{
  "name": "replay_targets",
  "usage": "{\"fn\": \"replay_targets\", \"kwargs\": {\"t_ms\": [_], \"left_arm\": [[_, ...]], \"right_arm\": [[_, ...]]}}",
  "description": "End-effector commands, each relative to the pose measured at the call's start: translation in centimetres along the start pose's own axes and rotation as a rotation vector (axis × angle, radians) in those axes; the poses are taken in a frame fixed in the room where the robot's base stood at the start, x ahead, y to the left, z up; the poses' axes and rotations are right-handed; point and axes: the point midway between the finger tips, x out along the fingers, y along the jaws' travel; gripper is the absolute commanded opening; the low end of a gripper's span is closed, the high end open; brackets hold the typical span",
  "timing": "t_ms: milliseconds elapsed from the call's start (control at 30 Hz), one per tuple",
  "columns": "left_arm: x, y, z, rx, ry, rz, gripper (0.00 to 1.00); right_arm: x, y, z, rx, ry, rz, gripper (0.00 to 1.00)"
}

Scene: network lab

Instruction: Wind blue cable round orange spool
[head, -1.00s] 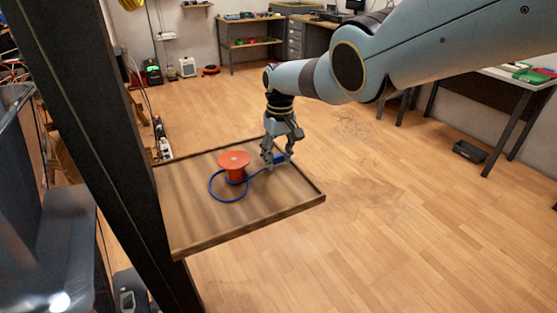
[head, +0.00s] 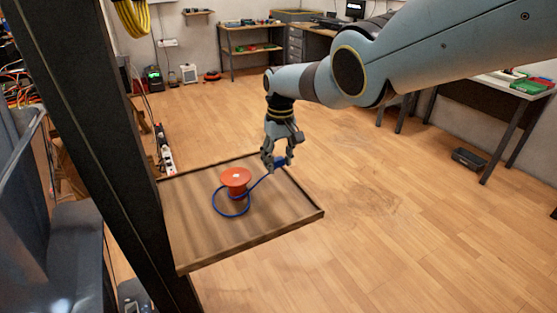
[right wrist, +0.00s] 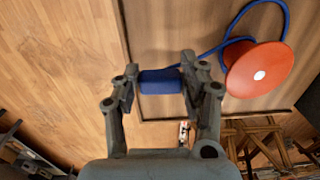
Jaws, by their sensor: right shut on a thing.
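The orange spool (head: 236,178) stands upright on a wooden tray (head: 200,245). The blue cable (head: 232,214) forms a loose loop in front of and around the foot of the spool, then runs up to the right. My right gripper (head: 275,163) is shut on the blue block-like cable end (head: 282,161), above the tray's right part. In the right wrist view the cable end (right wrist: 160,82) sits between both fingers, and the spool (right wrist: 262,70) is to its right. How far the cable passes behind the spool is hidden. My left gripper is not in view.
The tray has a raised rim and is mounted beside a dark upright post (head: 95,130). A power strip (head: 164,150) lies behind the tray. Desks (head: 510,100) stand at the right and back. Floor right of the tray is clear.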

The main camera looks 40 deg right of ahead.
Motion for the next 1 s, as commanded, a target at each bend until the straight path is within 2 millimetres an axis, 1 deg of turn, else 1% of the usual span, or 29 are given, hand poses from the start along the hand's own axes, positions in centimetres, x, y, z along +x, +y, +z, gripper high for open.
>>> {"fn": "replay_targets", "kwargs": {"t_ms": [33,600,1000], "left_arm": [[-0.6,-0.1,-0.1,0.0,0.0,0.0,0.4],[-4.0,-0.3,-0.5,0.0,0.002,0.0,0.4],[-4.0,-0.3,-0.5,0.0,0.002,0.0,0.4]], "right_arm": [[-0.7,0.0,0.0,0.0,0.001,0.001,0.18],[-4.2,-0.1,0.0,0.0,0.0,0.001,0.18],[-4.2,-0.4,0.0,0.0,0.0,0.0,0.18]]}}
